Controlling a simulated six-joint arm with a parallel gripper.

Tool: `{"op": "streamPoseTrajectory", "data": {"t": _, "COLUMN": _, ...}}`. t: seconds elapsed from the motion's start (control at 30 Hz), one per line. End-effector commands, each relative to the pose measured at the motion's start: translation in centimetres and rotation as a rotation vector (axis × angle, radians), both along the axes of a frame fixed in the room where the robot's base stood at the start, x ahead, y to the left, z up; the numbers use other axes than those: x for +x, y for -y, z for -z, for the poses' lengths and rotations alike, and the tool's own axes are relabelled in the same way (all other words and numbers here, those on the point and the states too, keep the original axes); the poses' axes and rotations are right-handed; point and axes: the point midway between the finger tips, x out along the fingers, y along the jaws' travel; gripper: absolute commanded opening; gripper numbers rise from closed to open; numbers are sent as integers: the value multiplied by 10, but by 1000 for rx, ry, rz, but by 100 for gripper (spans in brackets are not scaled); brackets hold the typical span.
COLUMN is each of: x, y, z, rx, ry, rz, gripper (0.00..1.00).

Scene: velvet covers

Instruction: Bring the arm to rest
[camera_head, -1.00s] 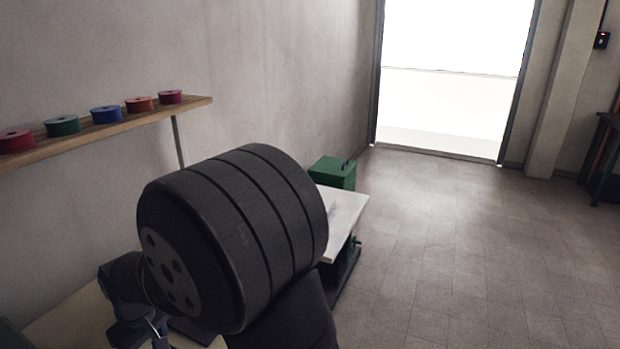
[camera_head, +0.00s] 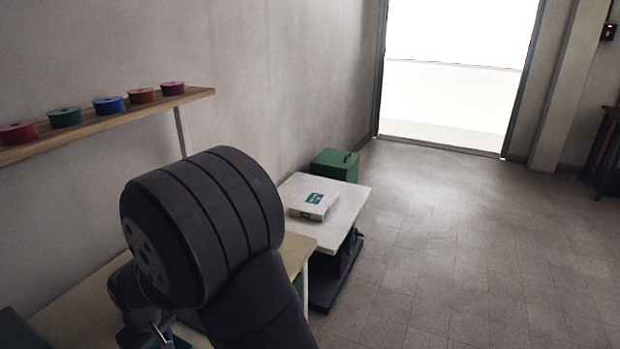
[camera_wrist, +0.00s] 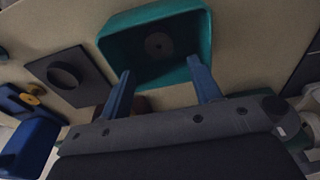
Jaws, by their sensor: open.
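My gripper (camera_wrist: 163,92) is open in the wrist view, its two blue-grey fingers spread apart with nothing seen between them but the work surface and a teal tray. In the head view my arm's large dark joint fills the lower left and hides most of the gripper; only a small metallic part shows beneath it. The teal tray (camera_wrist: 112,50) lies beyond the fingertips in the wrist view, with a dark round spot on its floor.
A dark square block with a round recess (camera_wrist: 88,92) and blue items (camera_wrist: 30,145) lie left of the tray. A white table (camera_head: 345,205) bears a white box (camera_head: 312,206); a green box (camera_head: 335,165) stands behind. Spools line a wall shelf (camera_head: 100,128).

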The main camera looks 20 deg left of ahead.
Motion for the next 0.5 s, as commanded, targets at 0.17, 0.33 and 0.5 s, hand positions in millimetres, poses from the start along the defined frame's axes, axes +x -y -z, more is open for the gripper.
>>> {"op": "streamPoseTrajectory", "data": {"t": 0.17, "x": 0, "y": -1, "z": -38, "rx": 5, "ry": 1, "rz": 0, "gripper": 58}}
{"op": "streamPoseTrajectory", "data": {"t": 0.33, "x": 36, "y": 3, "z": -39, "rx": -1, "ry": 0, "rz": 7, "gripper": 58}}
{"op": "streamPoseTrajectory", "data": {"t": 0.5, "x": 69, "y": 9, "z": -41, "rx": -4, "ry": 0, "rz": 6, "gripper": 58}}
